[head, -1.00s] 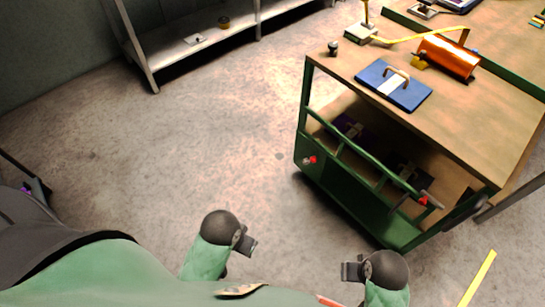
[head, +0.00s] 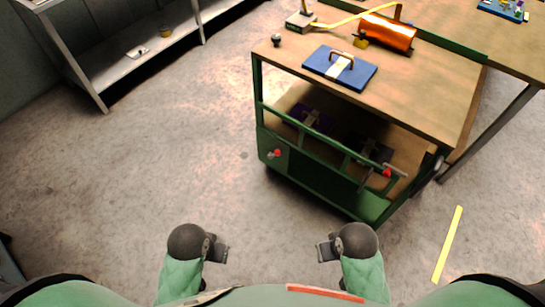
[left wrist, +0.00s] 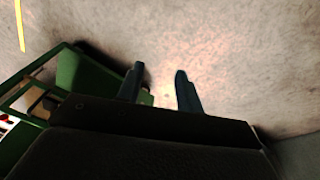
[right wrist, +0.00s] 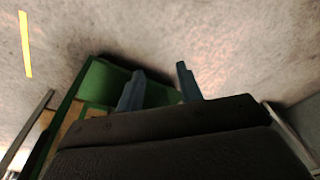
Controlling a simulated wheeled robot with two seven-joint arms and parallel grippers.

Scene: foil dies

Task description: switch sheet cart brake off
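The sheet cart (head: 318,181) has a green frame and a wooden top and stands on the floor ahead, right of centre in the head view. A red knob (head: 277,153) sits at the left of its front panel. A second red-ended part (head: 387,172) sits at the right by a grey lever. I cannot tell which is the brake. My left gripper (head: 226,253) and right gripper (head: 320,254) are low in the head view, apart from the cart and empty. In the left wrist view (left wrist: 160,78) and right wrist view (right wrist: 160,75) the fingers stand apart.
On the cart top are a blue plate (head: 318,62) with a handle, an orange foil roll (head: 388,33) and a small black knob (head: 277,40). A grey shelf (head: 105,78) stands at upper left. A yellow strip (head: 448,244) lies on the floor at right. Floor before the cart is clear.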

